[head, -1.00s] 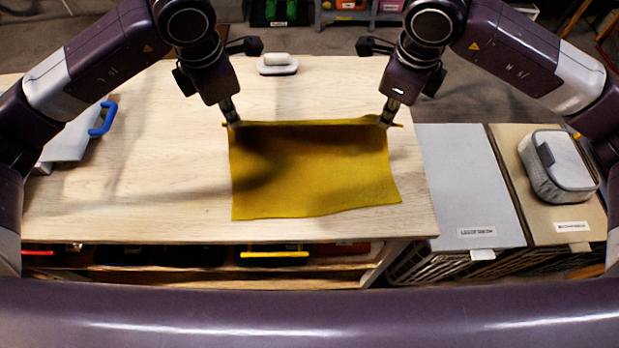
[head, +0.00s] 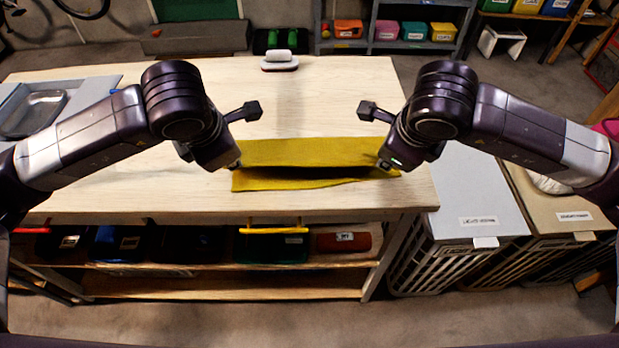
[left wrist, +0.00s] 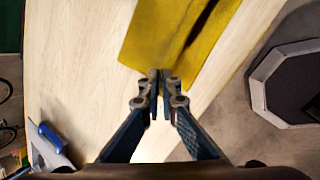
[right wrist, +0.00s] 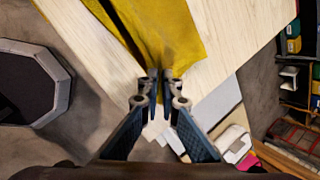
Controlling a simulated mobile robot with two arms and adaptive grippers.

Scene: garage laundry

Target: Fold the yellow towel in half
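The yellow towel (head: 310,152) lies on the wooden table, doubled over on itself, with a dark gap between its upper layer and the front strip of the lower layer. My left gripper (head: 238,164) is shut on the left corner of the upper layer; its fingertips (left wrist: 159,74) pinch the cloth in the left wrist view. My right gripper (head: 384,165) is shut on the right corner of that edge, and its fingertips (right wrist: 160,74) meet at the cloth in the right wrist view. The held edge is slightly raised, behind the lower layer's front edge.
The wooden table (head: 120,190) is clear in front of the towel. Lidded hampers (head: 470,205) stand against the table's right side. Bins fill the shelf below.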

